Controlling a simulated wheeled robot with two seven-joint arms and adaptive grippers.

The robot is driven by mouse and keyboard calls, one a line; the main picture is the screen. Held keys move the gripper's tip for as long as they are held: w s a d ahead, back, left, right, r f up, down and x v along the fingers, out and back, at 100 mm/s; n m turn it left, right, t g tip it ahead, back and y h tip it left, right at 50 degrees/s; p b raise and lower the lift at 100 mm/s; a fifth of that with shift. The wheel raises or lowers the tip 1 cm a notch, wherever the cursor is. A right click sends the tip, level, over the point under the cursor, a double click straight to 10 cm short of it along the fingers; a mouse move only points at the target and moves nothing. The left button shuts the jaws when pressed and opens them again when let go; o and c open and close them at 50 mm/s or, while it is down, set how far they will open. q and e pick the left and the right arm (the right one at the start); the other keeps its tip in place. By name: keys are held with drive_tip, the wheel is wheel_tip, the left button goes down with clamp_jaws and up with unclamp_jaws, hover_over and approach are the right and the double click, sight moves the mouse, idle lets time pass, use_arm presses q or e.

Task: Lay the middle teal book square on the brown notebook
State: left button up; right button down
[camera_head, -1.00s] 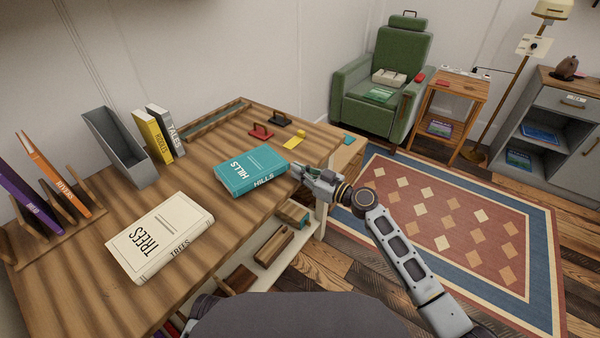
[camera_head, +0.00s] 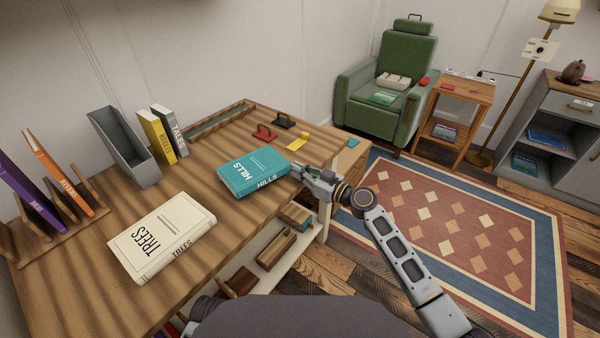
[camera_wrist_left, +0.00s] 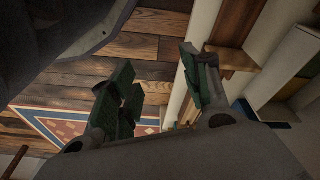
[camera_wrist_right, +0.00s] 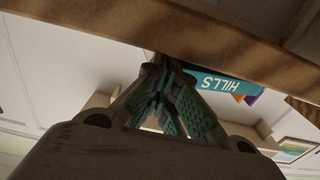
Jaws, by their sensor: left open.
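The teal HILLS book (camera_head: 253,172) lies flat on the wooden desk, slightly turned, near the desk's right edge. Its spine also shows in the right wrist view (camera_wrist_right: 225,82). My right gripper (camera_head: 300,172) is at the book's right end. In the right wrist view, its fingertips (camera_wrist_right: 160,66) come together close beside the spine; I cannot tell if they touch it. My left gripper (camera_wrist_left: 160,85) shows only in its wrist view, open and empty, below desk height beside shelving. I cannot make out a brown notebook.
A cream TREES book (camera_head: 162,235) lies nearer on the desk (camera_head: 80,265). A grey file holder (camera_head: 125,147), upright books (camera_head: 160,135) and a wooden rack (camera_head: 70,215) stand at left and back. Red and black handled items (camera_head: 265,133) and a yellow piece (camera_head: 298,142) lie behind HILLS.

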use_arm(q)
drive_tip(key=shift+r, duration=0.1)
use_arm(e)
drive_tip(key=shift+w+a, duration=0.1)
drive_tip(key=shift+a, duration=0.05)
drive_tip(key=shift+a, duration=0.1)
use_arm(q)
drive_tip(key=shift+w+r, duration=0.1)
drive_tip(key=shift+r, duration=0.1)
use_arm(e)
drive_tip(key=shift+w, duration=0.1)
drive_tip(key=shift+w+a, duration=0.1)
drive_tip(key=shift+a, duration=0.15)
use_arm(q)
drive_tip(key=shift+d+r+b, duration=0.1)
drive_tip(key=shift+r+b, duration=0.05)
drive_tip(key=shift+b, duration=0.2)
use_arm(e)
drive_tip(key=shift+w+a, duration=0.1)
drive_tip(key=shift+a, duration=0.05)
use_arm(q)
drive_tip(key=shift+r, duration=0.15)
use_arm(e)
drive_tip(key=shift+w+a, duration=0.1)
drive_tip(key=shift+a, duration=0.05)
drive_tip(key=shift+w+a, duration=0.15)
use_arm(q)
drive_tip(key=shift+w+r, duration=0.1)
drive_tip(key=shift+r, duration=0.05)
